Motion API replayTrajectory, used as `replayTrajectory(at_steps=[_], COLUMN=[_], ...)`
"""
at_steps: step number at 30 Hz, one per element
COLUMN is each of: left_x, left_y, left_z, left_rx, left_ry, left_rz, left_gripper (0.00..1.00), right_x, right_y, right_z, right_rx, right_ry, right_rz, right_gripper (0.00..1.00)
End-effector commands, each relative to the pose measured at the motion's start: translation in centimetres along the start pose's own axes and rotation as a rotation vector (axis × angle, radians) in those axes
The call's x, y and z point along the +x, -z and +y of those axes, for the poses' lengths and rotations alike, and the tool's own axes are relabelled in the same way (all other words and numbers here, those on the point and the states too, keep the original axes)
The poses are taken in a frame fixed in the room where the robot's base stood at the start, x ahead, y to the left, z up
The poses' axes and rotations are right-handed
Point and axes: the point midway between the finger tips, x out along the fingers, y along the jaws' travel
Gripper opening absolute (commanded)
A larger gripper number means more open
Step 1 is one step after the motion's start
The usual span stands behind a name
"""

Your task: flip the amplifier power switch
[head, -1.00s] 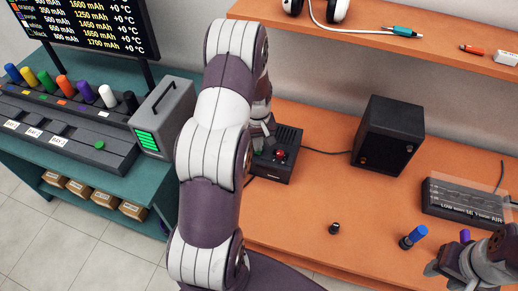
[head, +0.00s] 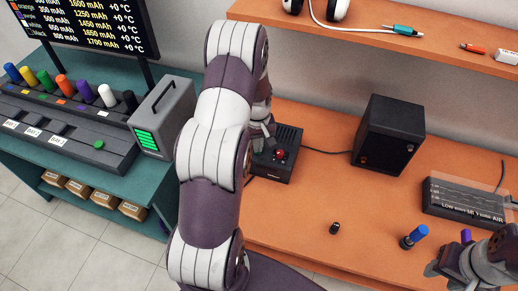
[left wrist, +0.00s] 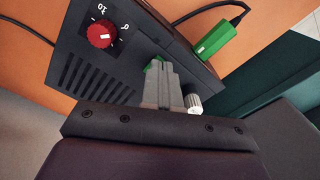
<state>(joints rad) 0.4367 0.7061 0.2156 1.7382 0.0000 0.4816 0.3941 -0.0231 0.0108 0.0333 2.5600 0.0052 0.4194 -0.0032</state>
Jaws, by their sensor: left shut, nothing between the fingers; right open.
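The amplifier (head: 276,168) is a black box with a red knob (head: 280,154), standing on the orange desk. It fills much of the left wrist view (left wrist: 85,65), where the red knob (left wrist: 101,34) has number marks beside it. My left gripper (head: 266,136) is shut and empty at the amplifier's left side, partly hidden by my arm. In the left wrist view its fingertips (left wrist: 160,68) are over the amplifier's face. A small green part (left wrist: 152,66) shows at the tips; I cannot tell whether it is the power switch or whether they touch. My right gripper (head: 438,267) is open at the lower right.
A green plug (left wrist: 215,40) with a black cable sits beside the amplifier, and a white ridged knob (left wrist: 193,103) shows near the fingers. A black speaker (head: 390,135) stands to the right. A small black knob (head: 334,228) and blue-capped cylinder (head: 414,237) are in front.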

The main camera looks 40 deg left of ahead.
Motion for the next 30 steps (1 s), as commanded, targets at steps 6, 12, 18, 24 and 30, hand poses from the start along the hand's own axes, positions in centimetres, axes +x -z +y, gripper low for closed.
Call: replayTrajectory(at_steps=[6, 12, 18, 24, 30], left_x=[0.4, 0.7, 1.0, 1.1, -0.3], left_y=[0.0, 0.0, 0.0, 0.0, 0.0], left_z=[0.0, 0.0, 0.0, 0.0, 0.0], left_rx=[0.0, 0.0, 0.0, 0.0, 0.0], left_ry=[0.0, 0.0, 0.0, 0.0, 0.0], left_rz=[0.0, 0.0, 0.0, 0.0, 0.0], left_gripper=[0.0, 0.0, 0.0, 0.0, 0.0], right_x=[0.2, 0.4, 0.6, 0.7, -0.6], right_y=[0.0, -0.1, -0.1, -0.1, 0.1], right_z=[0.0, 0.0, 0.0, 0.0, 0.0], right_rx=[0.0, 0.0, 0.0, 0.0, 0.0], right_ry=[0.0, 0.0, 0.0, 0.0, 0.0], right_rz=[0.0, 0.0, 0.0, 0.0, 0.0], right_gripper=[0.43, 0.43, 0.43, 0.43, 0.43])
